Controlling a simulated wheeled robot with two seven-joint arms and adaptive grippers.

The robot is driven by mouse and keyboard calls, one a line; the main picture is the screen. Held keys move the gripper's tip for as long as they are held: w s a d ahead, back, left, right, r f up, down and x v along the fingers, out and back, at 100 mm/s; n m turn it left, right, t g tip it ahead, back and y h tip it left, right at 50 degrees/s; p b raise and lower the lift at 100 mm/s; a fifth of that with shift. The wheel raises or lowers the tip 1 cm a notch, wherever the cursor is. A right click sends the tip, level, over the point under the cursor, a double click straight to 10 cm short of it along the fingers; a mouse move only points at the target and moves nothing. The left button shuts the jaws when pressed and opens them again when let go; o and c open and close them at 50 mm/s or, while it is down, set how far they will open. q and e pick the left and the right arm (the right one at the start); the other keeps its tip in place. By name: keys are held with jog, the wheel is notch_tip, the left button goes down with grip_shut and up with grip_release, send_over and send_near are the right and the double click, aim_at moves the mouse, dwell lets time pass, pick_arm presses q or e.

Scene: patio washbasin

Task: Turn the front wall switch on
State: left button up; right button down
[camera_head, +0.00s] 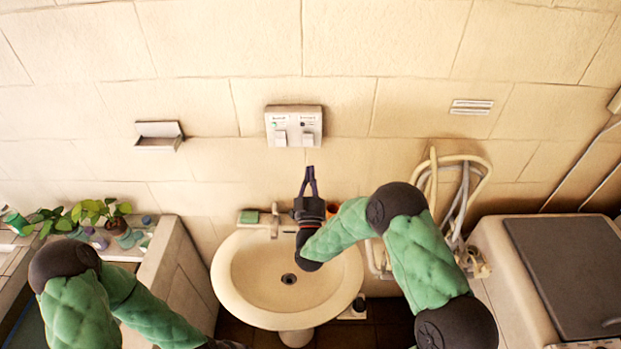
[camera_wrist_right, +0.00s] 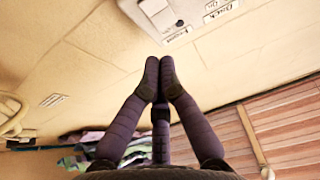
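The wall switch panel (camera_head: 293,126) is a pale box on the tiled wall above the basin, with two rocker switches side by side. A small green light shows at its upper left; the right side has a dark dot. My right gripper (camera_head: 309,168) is just below the panel's right half, pointing at the wall. In the right wrist view the panel (camera_wrist_right: 190,14) is at the top, beyond the fingertips (camera_wrist_right: 159,62), which meet with nothing visible between them. A gap to the panel seems to remain. My left arm is at the lower left; its gripper is not visible.
A white washbasin (camera_head: 255,285) with a tap (camera_head: 274,221) and a green soap bar or sponge (camera_head: 249,217) lies below. A soap shelf (camera_head: 159,136) is left on the wall. Coiled hoses (camera_head: 463,200) hang right. Potted plants (camera_head: 101,212) stand left. Wall around the panel is clear.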

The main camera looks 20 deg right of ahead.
aim_at(311, 137)
jog(key=p+x, duration=0.2)
jog(key=x, duration=0.7)
jog(key=shift+w+d+p, duration=0.1)
jog(key=shift+w+p, duration=0.15)
jog(key=shift+p, duration=0.05)
